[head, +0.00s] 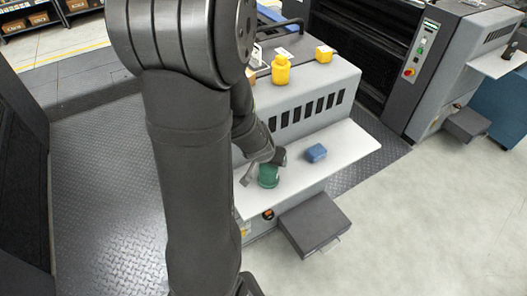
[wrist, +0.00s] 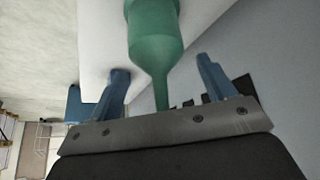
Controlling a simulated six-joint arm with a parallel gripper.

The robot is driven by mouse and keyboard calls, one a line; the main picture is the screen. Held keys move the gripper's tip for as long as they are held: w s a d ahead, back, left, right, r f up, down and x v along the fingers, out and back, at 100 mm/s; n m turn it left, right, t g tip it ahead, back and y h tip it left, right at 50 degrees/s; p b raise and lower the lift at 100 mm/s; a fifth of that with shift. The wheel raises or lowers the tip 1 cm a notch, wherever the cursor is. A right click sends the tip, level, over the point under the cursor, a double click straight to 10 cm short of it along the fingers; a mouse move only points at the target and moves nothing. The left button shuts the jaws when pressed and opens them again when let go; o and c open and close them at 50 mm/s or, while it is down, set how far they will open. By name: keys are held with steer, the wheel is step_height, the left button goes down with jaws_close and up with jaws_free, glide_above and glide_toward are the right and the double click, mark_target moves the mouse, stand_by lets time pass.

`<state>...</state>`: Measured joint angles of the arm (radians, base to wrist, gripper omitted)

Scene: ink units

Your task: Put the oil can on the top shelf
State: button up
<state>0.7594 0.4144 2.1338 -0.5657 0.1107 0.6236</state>
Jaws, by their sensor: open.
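The oil can (head: 268,176) is green and stands on the white lower ledge (head: 345,150) of the grey machine. In the wrist view, the oil can (wrist: 154,28) has a wide body that tapers to a thin spout pointing toward my gripper. My gripper (wrist: 163,72) is open, with one blue finger on each side of the spout. I see no clear contact between the fingers and the can. In the head view, my gripper is beside and over the can, partly hidden by my arm. The can's far end is cut off in the wrist view.
A blue block (head: 316,153) sits on the ledge right of the can. A dark grey step (head: 314,222) is below the ledge. The ledge's right end is clear.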

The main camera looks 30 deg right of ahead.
steer(key=v, duration=1)
steer(key=shift+f, duration=0.1)
stand_by(0.5)
steer(key=shift+x, duration=5.9)
steer(key=shift+a, duration=0.1)
